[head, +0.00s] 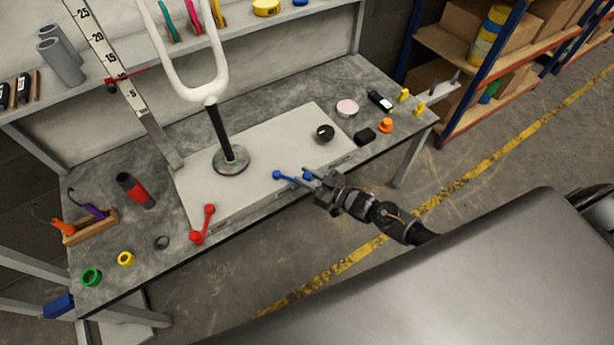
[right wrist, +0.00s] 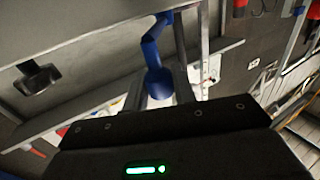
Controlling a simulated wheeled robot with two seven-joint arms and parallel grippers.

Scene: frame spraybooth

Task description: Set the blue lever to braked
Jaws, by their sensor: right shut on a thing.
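The blue lever (head: 290,178) is at the front edge of a pale raised plate on the bench. Its arm points right from a small round end on the left, and the other end is at my right gripper (head: 312,180). The right wrist view shows the lever's blue round knob (right wrist: 159,82) between my fingers, with the bent blue arm (right wrist: 152,40) running up from it. My right gripper (right wrist: 160,95) is shut on this knob. No marking for braked is readable. My left gripper is not in view.
A red lever (head: 204,223) is on the same plate edge, further left. A white fork-shaped frame (head: 205,80) stands on a black post on the plate (head: 265,155). The floor in front is clear.

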